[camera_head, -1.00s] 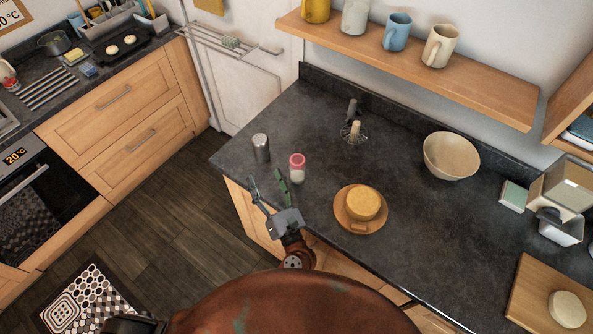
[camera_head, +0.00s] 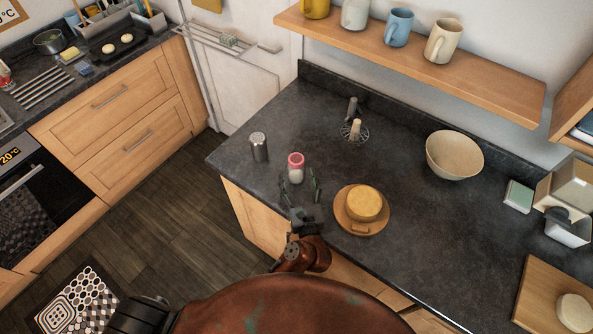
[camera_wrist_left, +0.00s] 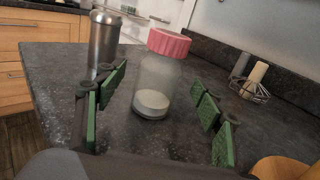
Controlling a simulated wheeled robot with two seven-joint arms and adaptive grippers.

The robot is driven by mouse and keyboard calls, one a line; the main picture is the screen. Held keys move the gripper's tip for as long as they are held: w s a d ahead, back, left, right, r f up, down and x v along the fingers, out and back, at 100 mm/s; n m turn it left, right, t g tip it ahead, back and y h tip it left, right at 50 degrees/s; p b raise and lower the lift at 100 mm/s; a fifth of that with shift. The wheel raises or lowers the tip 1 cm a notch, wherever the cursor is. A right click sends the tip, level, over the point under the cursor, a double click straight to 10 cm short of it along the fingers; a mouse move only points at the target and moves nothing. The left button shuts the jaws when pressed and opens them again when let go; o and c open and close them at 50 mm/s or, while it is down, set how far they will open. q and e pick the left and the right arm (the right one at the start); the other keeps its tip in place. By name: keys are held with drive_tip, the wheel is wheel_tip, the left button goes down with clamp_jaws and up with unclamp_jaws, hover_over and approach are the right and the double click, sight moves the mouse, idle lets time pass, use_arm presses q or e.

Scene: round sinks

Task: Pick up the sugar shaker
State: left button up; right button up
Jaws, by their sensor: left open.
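The sugar shaker, a clear jar with a pink lid and white contents, stands upright on the dark counter in the head view (camera_head: 296,168). It also shows in the left wrist view (camera_wrist_left: 157,78), centred ahead between the green finger pads. My left gripper (camera_head: 301,184) is open at the counter's front edge, just short of the shaker, with its fingers pointing at it. The left wrist view shows its spread fingers (camera_wrist_left: 157,122) with nothing held between them. My right gripper is not in view.
A metal shaker (camera_head: 259,147) stands left of the sugar shaker, close to the left finger's path. A whisk (camera_head: 354,132) and a beige bowl (camera_head: 455,155) are farther back. Bare counter lies behind the shaker.

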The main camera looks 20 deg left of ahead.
use_arm(q)
drive_tip(key=x, duration=0.4)
drive_tip(key=shift+w+a, duration=0.15)
drive_tip(key=shift+w, duration=0.15)
drive_tip(key=c, duration=1.3)
